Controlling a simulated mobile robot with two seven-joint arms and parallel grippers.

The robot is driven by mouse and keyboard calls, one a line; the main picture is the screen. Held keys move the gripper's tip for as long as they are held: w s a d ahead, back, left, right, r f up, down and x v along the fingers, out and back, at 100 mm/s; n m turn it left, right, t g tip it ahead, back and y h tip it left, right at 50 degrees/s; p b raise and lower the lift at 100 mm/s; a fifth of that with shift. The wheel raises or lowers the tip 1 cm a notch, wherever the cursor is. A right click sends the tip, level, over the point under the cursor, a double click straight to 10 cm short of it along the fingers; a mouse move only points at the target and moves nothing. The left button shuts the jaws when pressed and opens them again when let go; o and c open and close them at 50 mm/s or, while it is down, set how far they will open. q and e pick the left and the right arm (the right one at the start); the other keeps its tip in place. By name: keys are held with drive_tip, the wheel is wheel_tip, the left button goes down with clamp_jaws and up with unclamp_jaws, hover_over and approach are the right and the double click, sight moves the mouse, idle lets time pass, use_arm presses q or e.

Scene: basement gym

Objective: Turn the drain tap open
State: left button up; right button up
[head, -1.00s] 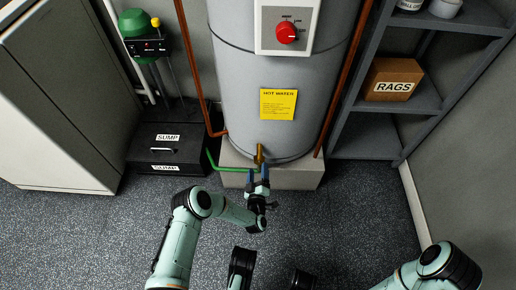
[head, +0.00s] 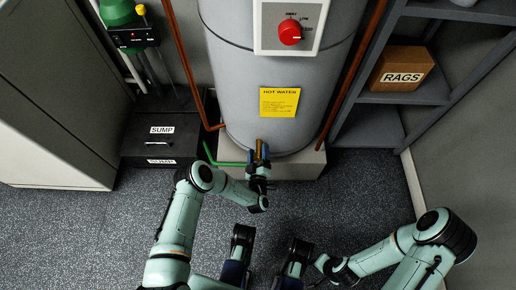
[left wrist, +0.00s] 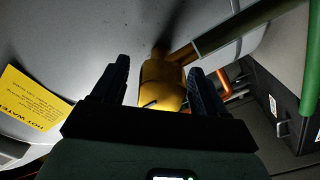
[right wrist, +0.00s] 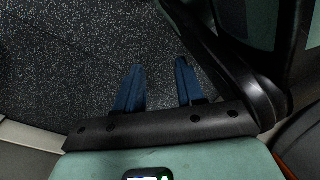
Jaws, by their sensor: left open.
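The brass drain tap (head: 259,145) sticks out low on the front of the grey water tank (head: 232,75). In the left wrist view the tap (left wrist: 160,82) stands between my two blue fingers, with a visible gap on each side. My left gripper (head: 260,158) is open around the tap, and I see no finger pressing on it. Its fingers and palm partly hide the tap in the head view. My right gripper (right wrist: 160,66) is open and empty, over dark speckled floor in the right wrist view.
A green hose (head: 225,163) runs left from the tap. Copper pipes (head: 183,65) flank the tank. A black sump box (head: 160,140) stands left, and a shelf with a rags box (head: 402,69) stands right. The floor (head: 350,190) on the right is clear.

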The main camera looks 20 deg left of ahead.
use_arm(q)
drive_tip(key=shift+c, duration=0.3)
drive_tip(key=c, duration=0.9)
